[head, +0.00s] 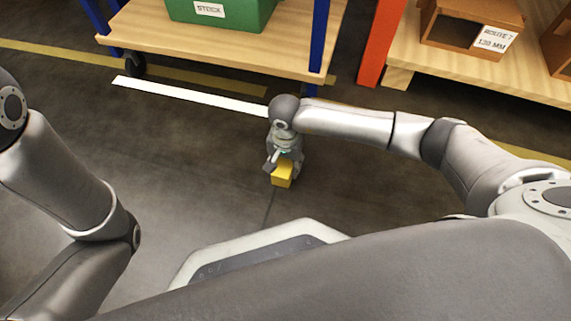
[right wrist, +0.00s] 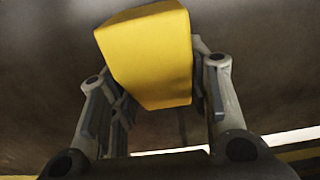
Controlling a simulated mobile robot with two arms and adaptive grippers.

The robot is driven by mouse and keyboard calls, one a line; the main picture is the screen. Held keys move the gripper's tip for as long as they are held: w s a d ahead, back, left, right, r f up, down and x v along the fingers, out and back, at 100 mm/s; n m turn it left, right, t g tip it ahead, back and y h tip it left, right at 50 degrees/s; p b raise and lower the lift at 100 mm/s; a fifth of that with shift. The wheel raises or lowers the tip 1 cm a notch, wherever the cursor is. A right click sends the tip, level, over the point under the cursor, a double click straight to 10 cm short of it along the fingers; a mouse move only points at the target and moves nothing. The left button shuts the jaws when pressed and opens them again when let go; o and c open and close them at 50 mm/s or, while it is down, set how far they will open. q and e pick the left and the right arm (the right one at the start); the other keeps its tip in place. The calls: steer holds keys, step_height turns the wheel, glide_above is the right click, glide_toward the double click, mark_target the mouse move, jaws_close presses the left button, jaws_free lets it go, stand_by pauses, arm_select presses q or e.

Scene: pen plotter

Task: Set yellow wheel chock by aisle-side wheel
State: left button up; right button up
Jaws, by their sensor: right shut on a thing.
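A yellow wheel chock (head: 282,174) is held low over the dark floor, or on it; I cannot tell which. My right gripper (head: 284,165) is shut on it. In the right wrist view the yellow chock (right wrist: 150,58) sits between the two fingers of my right gripper (right wrist: 158,95). A cart with a wooden deck (head: 215,58) and blue posts stands beyond the gripper. One dark wheel (head: 133,64) of the cart shows at its left end. A wheel at its right end is not visible. My left gripper is out of view; only its arm shows.
A green bin (head: 222,12) stands on the cart. A white stripe (head: 185,95) and yellow stripes lie on the floor. At right, an orange post (head: 381,45) and a wooden shelf (head: 470,65) hold a labelled box (head: 468,30). The floor left of the gripper is clear.

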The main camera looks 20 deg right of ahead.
mark_target(286, 162)
steer(key=shift+f, duration=0.1)
steer(key=o, duration=1.1)
step_height(286, 162, up, 12)
steer(key=p, duration=0.9)
